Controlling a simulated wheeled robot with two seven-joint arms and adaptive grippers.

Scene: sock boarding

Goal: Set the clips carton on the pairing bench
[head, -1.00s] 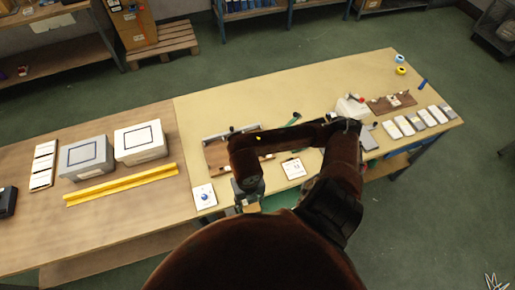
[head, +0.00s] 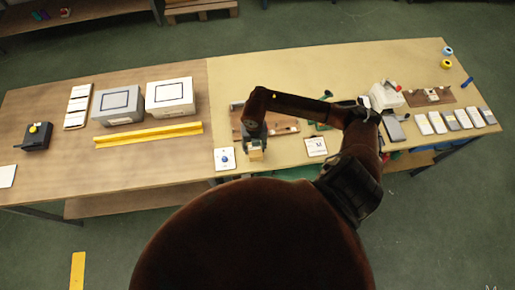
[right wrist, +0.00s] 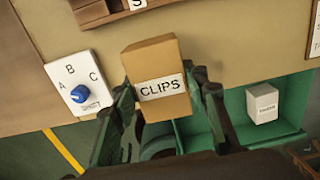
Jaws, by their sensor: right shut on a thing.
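The clips carton (right wrist: 157,70) is a small brown box with a white label reading CLIPS. It also shows in the head view (head: 256,155), under my right gripper (head: 254,143). In the right wrist view, my right gripper (right wrist: 165,105) has its fingers on both sides of the carton and is shut on it. The carton is near the front edge of the pale bench top (head: 330,62), close to a card with a blue knob (head: 225,158). I cannot tell whether the carton touches the bench. My left gripper is out of view.
A green tray (right wrist: 235,135) holding a small white box (right wrist: 263,103) lies below the bench edge. A wooden board (head: 283,124) is behind the carton.

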